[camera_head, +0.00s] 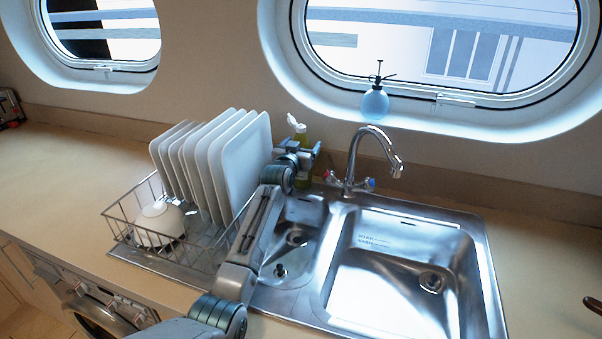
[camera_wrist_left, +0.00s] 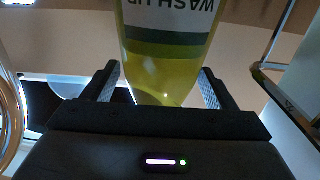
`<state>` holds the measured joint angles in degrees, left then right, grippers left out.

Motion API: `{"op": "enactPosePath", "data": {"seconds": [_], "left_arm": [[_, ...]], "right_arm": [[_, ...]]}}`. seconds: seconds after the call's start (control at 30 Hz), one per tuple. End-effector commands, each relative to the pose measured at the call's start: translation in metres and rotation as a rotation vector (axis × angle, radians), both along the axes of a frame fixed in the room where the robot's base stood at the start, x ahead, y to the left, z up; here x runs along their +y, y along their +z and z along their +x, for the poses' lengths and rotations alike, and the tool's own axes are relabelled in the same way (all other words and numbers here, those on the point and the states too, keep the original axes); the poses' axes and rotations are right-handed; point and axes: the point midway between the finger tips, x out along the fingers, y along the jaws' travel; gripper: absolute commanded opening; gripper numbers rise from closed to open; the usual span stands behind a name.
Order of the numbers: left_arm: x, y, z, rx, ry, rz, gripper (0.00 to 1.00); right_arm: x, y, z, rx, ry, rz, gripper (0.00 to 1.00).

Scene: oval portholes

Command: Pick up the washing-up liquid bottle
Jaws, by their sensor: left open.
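The washing-up liquid bottle (camera_head: 301,134) stands upright behind the sink, between the dish rack and the tap. It has a white cap and yellow-green liquid. In the left wrist view the bottle (camera_wrist_left: 165,75) shows its label, upside down, and lies between the two fingers. My left gripper (camera_head: 300,157) reaches across the small basin to the bottle and covers part of it. In the left wrist view the left gripper (camera_wrist_left: 158,88) is open, with a finger on each side of the bottle and a gap at least on the right. My right gripper is not in view.
A wire dish rack (camera_head: 120,222) with several white plates (camera_head: 240,160) and a white bowl (camera_head: 158,222) stands to the left. The tap (camera_head: 356,155) is close on the right, over the steel sink (camera_head: 400,265). A blue spray bottle (camera_head: 375,103) sits on the porthole ledge.

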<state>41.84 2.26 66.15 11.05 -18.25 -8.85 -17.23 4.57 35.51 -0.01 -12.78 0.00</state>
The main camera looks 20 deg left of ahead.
Motion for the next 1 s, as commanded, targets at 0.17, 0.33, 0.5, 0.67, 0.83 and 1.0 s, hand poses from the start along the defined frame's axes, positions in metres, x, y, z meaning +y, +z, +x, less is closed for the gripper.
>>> {"op": "enactPosePath", "data": {"seconds": [0.17, 0.33, 0.5, 0.67, 0.83, 1.0], "left_arm": [[-0.0006, -0.0005, 0.0113, -0.001, 0.000, 0.000, 0.79], [-0.0006, 0.0007, 0.0122, 0.000, 0.000, 0.000, 0.79], [-0.0007, 0.0008, 0.0120, 0.000, 0.000, 0.000, 0.63], [-0.0007, 0.0007, 0.0119, 0.000, 0.000, 0.000, 0.32], [-0.0007, 0.0019, 0.0120, -0.002, 0.000, -0.001, 0.06], [-0.0007, 0.0020, 0.0120, -0.002, 0.000, -0.001, 0.06]], "right_arm": [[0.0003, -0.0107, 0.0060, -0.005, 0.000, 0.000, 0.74], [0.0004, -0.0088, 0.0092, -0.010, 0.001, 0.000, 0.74], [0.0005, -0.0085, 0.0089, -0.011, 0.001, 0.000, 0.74], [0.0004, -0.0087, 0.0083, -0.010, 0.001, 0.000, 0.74], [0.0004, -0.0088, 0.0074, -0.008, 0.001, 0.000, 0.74], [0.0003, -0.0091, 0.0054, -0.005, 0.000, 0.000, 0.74]]}}
